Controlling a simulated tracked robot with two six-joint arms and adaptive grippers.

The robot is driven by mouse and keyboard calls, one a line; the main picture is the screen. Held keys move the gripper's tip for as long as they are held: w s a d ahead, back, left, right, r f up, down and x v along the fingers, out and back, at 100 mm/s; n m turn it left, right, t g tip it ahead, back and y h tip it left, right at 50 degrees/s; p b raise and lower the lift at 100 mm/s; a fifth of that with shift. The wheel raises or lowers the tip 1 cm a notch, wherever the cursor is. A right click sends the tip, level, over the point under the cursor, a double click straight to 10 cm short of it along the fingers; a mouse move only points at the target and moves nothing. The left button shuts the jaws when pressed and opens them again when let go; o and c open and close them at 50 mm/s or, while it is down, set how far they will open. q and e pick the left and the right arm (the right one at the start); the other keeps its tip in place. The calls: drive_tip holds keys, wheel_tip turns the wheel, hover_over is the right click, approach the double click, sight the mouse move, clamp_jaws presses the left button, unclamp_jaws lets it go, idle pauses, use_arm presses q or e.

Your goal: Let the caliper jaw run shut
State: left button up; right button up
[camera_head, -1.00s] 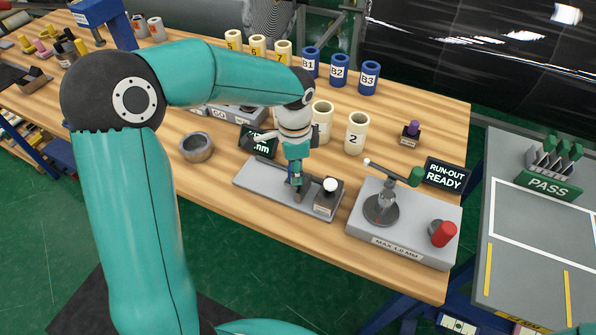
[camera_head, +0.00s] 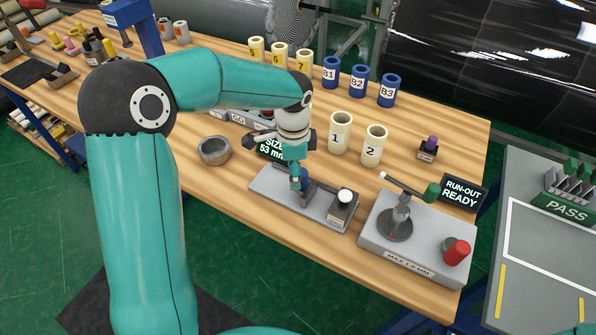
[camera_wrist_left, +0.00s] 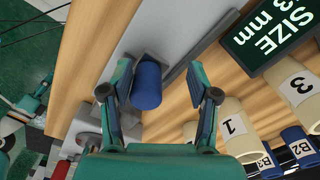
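The caliper is a long grey plate (camera_head: 268,185) on the wooden bench. It has a block with a white ball knob (camera_head: 345,196) at its right end. A blue roll (camera_wrist_left: 147,85) sits at the caliper in the left wrist view; in the head view my arm partly hides it. My left gripper (camera_wrist_left: 162,88) is above the caliper with its fingers apart, one on each side of the roll. The left finger is close to the roll; a clear gap shows at the right finger. The display (camera_head: 272,150) reads SIZE 53 mm.
A run-out gauge (camera_head: 415,240) with a red knob stands right of the caliper. Blue rolls B1 to B3 (camera_head: 359,82) stand further back. A grey ring (camera_head: 214,151) lies left of the caliper.

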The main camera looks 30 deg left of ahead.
use_arm(q)
wheel_tip(320, 180, up, 12)
idle(0.6)
drive_tip(key=shift+f, duration=0.1)
idle(0.4)
